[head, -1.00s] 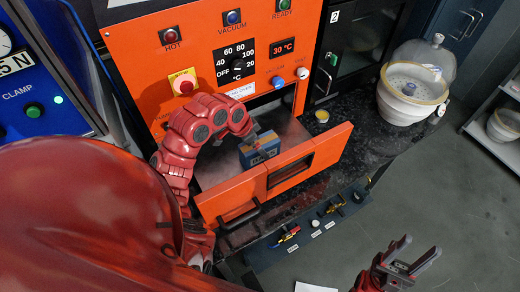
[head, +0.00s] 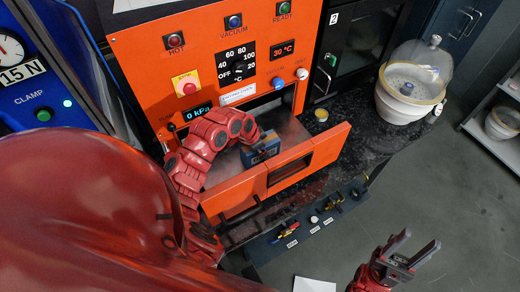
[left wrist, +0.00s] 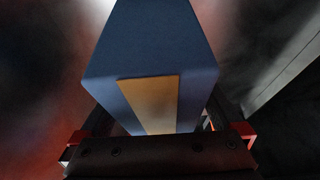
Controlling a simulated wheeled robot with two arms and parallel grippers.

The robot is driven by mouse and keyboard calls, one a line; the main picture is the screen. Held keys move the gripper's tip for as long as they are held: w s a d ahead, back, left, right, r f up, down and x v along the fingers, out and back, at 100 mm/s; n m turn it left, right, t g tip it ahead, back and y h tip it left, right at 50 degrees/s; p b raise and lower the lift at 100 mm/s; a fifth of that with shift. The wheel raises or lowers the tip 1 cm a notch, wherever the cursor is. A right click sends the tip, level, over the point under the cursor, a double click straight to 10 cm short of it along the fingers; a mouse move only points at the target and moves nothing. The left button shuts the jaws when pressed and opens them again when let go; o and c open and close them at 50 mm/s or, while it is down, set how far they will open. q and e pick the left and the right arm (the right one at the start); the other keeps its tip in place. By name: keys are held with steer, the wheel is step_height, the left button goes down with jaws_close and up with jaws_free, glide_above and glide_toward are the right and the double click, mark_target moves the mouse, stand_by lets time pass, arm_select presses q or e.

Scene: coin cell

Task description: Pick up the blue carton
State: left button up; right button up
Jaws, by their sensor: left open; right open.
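The blue carton (head: 262,150) stands inside the orange oven's opening, behind its lowered orange door (head: 285,172). In the left wrist view the carton (left wrist: 150,45) fills the middle, with a tan patch on its near face. My left gripper (left wrist: 155,140) is open, with its fingers on either side of the carton's near end; I cannot tell whether they touch it. In the head view my left arm reaches over the carton and its gripper is mostly hidden by the wrist. My right gripper (head: 412,256) is open and empty above the floor at the lower right.
The orange oven front (head: 215,60) with knobs and buttons rises behind the carton. A white vessel with a clear dome (head: 408,92) and a small yellow-topped jar (head: 321,114) stand on the dark bench. A dark tray with small tools (head: 310,222) lies in front.

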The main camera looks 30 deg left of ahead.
arm_select(q)
steer(key=shift+f, duration=0.25)
stand_by(0.4)
steer(key=c, duration=1.6)
